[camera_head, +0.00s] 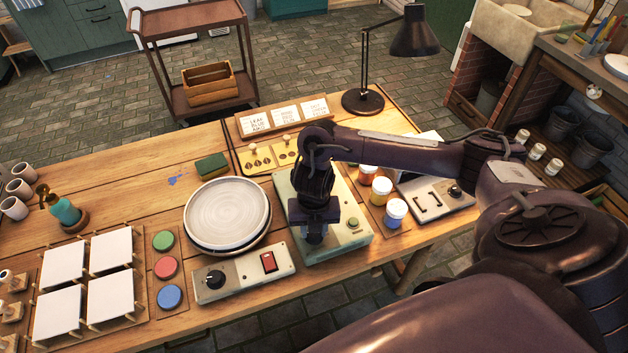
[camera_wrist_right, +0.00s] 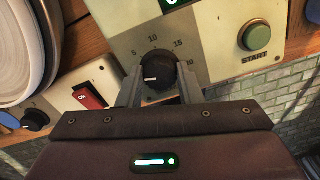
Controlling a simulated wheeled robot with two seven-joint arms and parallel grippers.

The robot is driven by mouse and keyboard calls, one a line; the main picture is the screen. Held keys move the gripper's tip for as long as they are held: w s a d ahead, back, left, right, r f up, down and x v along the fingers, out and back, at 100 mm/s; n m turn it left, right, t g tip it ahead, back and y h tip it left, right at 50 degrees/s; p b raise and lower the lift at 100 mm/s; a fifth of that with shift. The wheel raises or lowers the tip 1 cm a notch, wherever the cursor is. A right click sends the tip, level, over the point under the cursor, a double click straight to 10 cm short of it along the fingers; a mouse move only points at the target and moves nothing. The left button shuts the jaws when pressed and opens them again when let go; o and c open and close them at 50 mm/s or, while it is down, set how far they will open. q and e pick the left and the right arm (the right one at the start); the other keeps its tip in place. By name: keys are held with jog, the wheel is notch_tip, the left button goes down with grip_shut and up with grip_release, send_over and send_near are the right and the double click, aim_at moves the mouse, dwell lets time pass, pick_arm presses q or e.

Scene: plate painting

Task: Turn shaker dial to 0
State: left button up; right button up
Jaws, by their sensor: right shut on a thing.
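The shaker (camera_head: 345,240) is a pale green box at the table's front edge, with a green START button (camera_wrist_right: 257,37) beside its dial. The black shaker dial (camera_wrist_right: 158,70) shows in the right wrist view, with 5, 10, 15 and 20 printed around it. Its white mark points left, toward the low end of the scale. A 0 is not visible. My right gripper (camera_wrist_right: 159,88) is shut on the dial, one finger on each side. In the head view my right gripper (camera_head: 314,236) reaches down over the shaker and hides the dial. My left gripper is not in view.
A turntable plate (camera_head: 228,215) and a control box with a red switch (camera_head: 268,262) stand left of the shaker. Paint jars (camera_head: 396,210) stand close on its right. A desk lamp (camera_head: 362,100) stands behind. The table's front edge is near.

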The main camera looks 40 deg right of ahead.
jog(key=shift+w+r+n, duration=0.15)
jog(key=shift+n, duration=0.45)
jog(key=o, duration=1)
notch_tip(320, 180, up, 8)
jog(key=p, duration=0.3)
jog(key=shift+f, duration=0.2)
